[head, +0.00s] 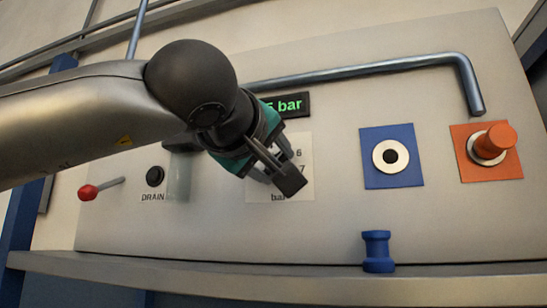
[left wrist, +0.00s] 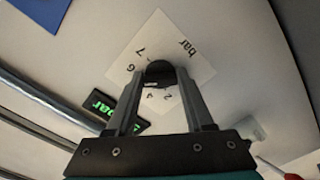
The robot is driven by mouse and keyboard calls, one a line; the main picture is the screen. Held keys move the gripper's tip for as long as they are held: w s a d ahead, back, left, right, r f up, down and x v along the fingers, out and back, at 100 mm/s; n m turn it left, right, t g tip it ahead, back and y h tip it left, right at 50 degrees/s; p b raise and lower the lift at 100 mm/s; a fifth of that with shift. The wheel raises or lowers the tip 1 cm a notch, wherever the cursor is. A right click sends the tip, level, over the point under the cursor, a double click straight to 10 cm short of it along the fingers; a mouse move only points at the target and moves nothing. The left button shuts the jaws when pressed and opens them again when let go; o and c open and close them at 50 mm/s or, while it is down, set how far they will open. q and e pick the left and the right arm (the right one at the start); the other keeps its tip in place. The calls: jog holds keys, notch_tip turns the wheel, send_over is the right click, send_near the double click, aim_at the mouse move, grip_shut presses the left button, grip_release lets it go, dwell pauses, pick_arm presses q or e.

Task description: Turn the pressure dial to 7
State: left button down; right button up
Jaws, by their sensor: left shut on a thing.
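The pressure dial is a dark round knob (left wrist: 160,72) on a white scale plate (left wrist: 195,68), seen in the left wrist view. The plate carries printed numbers, with 6, 7 and "bar" legible. My left gripper (left wrist: 160,80) is shut on the knob, one finger on each side. In the head view my left gripper (head: 278,178) covers the knob and much of the scale plate (head: 305,150). A green display (head: 290,104) above the plate reads "5 bar" at its visible end; its left part is hidden. The knob's pointer cannot be made out. My right gripper is not in view.
A grey pipe (head: 380,67) runs above the dial. To the right are a blue plate with a ring (head: 373,170) and an orange plate with a knob (head: 468,170). A blue spool-shaped piece (head: 377,252) stands on the ledge. A red-tipped lever (head: 88,192) and black DRAIN button (head: 155,176) are left.

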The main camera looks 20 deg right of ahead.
pick_arm(q)
jog(key=m+p, duration=0.1)
jog(key=m, duration=0.4)
jog(key=m+p, duration=0.2)
jog(key=m, duration=0.4)
jog(key=shift+w+a+f+m, duration=0.1)
jog(key=shift+f+m, duration=0.05)
jog(key=shift+m, duration=0.15)
dwell(0.4)
jog(key=shift+c, duration=1.4)
grip_release()
